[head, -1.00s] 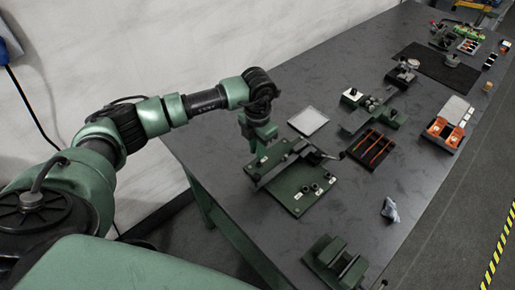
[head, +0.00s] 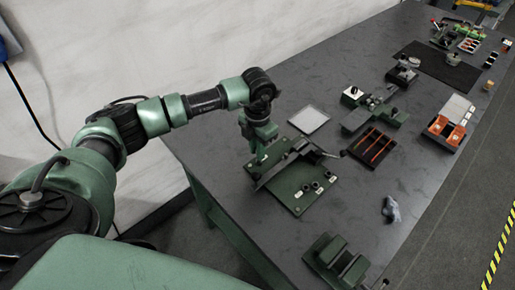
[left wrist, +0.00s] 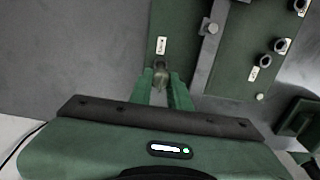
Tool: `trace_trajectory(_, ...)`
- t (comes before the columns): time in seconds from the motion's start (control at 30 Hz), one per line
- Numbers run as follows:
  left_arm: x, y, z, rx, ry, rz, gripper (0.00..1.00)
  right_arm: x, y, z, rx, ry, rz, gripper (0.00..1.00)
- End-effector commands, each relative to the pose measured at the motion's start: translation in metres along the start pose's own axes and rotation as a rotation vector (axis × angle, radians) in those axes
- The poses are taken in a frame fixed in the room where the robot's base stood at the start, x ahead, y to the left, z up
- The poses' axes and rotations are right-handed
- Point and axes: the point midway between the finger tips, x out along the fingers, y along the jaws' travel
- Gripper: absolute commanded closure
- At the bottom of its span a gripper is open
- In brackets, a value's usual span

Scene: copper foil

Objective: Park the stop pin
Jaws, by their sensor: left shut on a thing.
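My left gripper (head: 261,154) is over the left side of a green fixture plate (head: 294,202). In the left wrist view its two green fingers (left wrist: 161,80) are shut on a small metallic round-topped piece, apparently the stop pin (left wrist: 161,76). The pin is beside a white label on the plate (left wrist: 178,20). I cannot tell whether it sits in a hole or is just above the plate. A grey bar (left wrist: 208,45) crosses the plate to the right of the pin. Several dark round sockets (left wrist: 265,61) with white labels lie further right. My right gripper is not in view.
A pale square sheet (head: 308,120) lies behind the fixture. A black tray with orange strips (head: 370,147) and a green fixture (head: 375,112) stand to the right.

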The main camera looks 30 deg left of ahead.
Motion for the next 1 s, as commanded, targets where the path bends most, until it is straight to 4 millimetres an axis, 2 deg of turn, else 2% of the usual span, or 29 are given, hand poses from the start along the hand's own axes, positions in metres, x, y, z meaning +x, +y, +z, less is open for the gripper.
trace_trajectory(1.0, 0.013, 0.0, 0.0, 0.0, 0.0, 0.0, 1.0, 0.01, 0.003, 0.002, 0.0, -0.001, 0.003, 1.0)
